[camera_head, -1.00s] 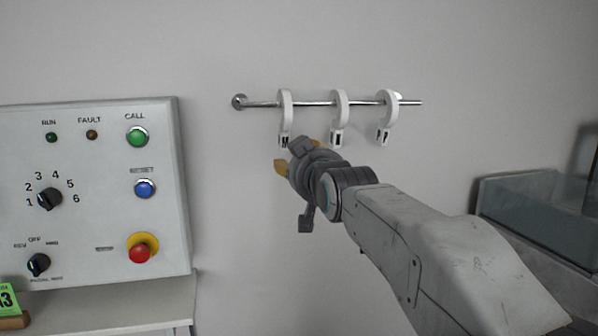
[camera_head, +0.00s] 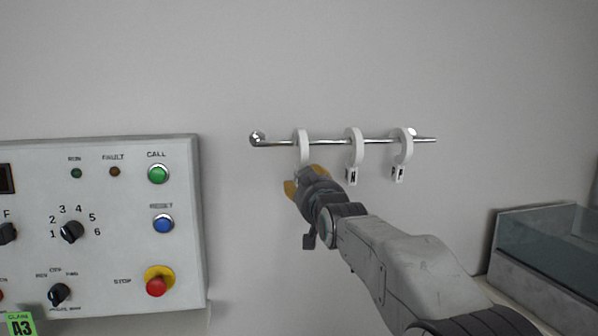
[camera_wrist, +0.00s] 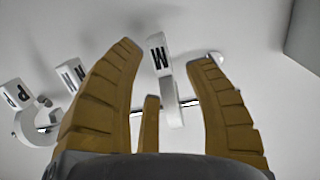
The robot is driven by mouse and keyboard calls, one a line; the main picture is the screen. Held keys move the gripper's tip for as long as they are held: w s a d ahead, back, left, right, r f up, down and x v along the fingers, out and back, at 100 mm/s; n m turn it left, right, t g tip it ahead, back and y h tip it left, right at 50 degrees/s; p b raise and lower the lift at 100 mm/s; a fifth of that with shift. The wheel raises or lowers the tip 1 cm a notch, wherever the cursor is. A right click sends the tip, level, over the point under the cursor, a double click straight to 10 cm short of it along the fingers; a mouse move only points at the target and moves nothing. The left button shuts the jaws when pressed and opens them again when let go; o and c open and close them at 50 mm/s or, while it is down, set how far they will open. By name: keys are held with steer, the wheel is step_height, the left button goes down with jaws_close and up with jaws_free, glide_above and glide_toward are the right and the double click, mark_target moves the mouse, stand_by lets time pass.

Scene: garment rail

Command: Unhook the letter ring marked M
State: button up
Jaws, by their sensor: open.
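The white letter ring marked M (camera_head: 302,145) hangs leftmost on a metal rail (camera_head: 328,141); its tag is hidden behind my gripper in the head view. In the wrist view its M tag (camera_wrist: 157,59) shows between my yellow fingers, with the ring's body running down to the rail. My gripper (camera_head: 303,181) is open just in front of and below this ring. In the wrist view the fingers of my gripper (camera_wrist: 167,56) stand apart on either side of the tag, and contact cannot be told.
A control panel (camera_head: 110,225) is at left. A glass-sided bin (camera_head: 548,240) stands at right. The wall below the rail is bare.

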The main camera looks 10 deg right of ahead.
steer(key=shift+w+p, duration=2.3)
steer(key=shift+w, duration=1.3)
jaws_close()
steer(key=shift+r, duration=0.25)
steer(key=shift+r+p, duration=1.05)
steer(key=shift+r, duration=0.25)
steer(key=shift+s, duration=0.1)
